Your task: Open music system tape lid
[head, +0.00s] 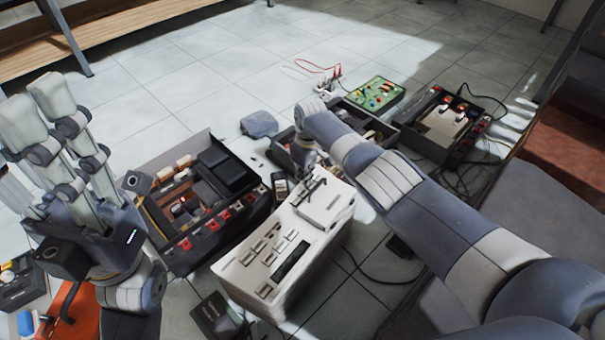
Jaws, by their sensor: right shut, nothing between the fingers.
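The music system (283,248) is a white box on the tiled floor, with rows of buttons and a dark slot on its top. Its tape lid (320,207) is a pale raised panel near the far right end of the top; it looks down. My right gripper (309,183) is shut and empty, pointing down at the far edge of the box beside the lid. Whether its tips touch the lid I cannot tell. My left gripper (48,105) is raised at the left with fingers pointing up, well away from the box; its finger gap is unclear.
An open dark case of parts (215,215) stands close left of the music system. Another open case (440,130), a green circuit board (379,94) and a grey pouch (259,124) lie farther back. Cables run right of the box.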

